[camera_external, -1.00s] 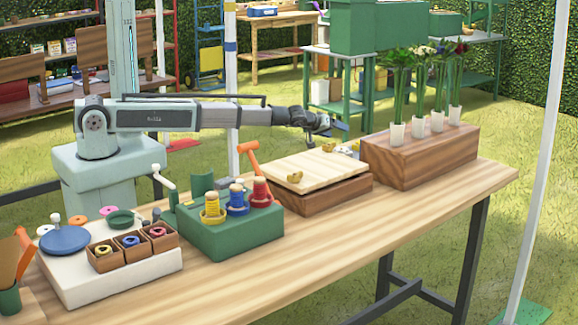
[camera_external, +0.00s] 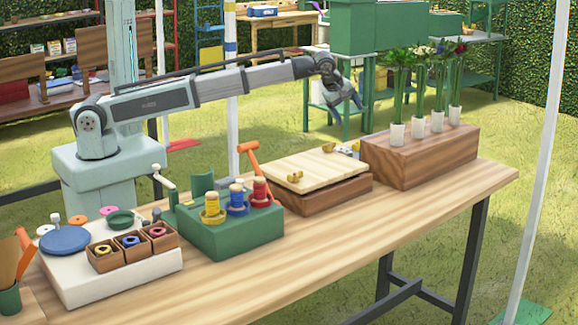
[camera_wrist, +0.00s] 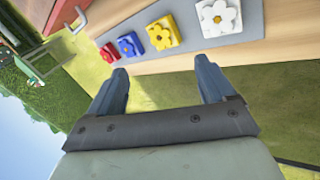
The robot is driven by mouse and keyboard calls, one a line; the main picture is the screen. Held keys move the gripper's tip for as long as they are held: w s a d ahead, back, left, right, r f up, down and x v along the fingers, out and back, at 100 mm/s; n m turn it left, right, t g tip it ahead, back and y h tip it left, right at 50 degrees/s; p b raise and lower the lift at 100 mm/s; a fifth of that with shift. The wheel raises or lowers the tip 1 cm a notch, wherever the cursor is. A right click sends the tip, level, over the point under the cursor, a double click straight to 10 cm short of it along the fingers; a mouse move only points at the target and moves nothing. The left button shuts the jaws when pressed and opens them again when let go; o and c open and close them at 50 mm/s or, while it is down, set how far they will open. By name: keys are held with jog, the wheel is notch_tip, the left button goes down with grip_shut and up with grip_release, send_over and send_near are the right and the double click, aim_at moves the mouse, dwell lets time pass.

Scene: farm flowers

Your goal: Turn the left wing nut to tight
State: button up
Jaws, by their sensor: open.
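The wooden flower press (camera_external: 318,200) has a pale top board (camera_external: 312,168) over a darker base, in the middle of the table. One gold wing nut (camera_external: 295,177) sits on the board's left front part in the external view. A second gold wing nut (camera_external: 329,147) sits at its back edge. Neither shows in the wrist view. My gripper (camera_external: 359,102) is above and behind the press, clear of both nuts and tilted downward. In the wrist view my gripper (camera_wrist: 161,64) is open, with nothing between its two fingers.
The wrist view shows flower tiles: red, blue, yellow and white (camera_wrist: 218,17), on a grey strip. A wooden block (camera_external: 425,158) with several flower vases stands right of the press. A green spool stand (camera_external: 235,245) with an orange-handled tool (camera_external: 248,155) beside it stands left.

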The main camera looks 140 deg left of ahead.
jog(key=w+d+r+n+h, duration=0.25)
jog(key=w+d+r, duration=0.2)
jog(key=d, duration=0.25)
notch_tip(320, 180, up, 4)
jog(key=h, duration=0.4)
send_over(329, 147)
jog(key=shift+n+g, duration=0.4)
jog(key=shift+n, duration=0.05)
jog(key=f, duration=1.3)
jog(key=shift+s+a, duration=0.15)
jog(key=shift+s, duration=0.1)
jog(key=c, duration=1.1)
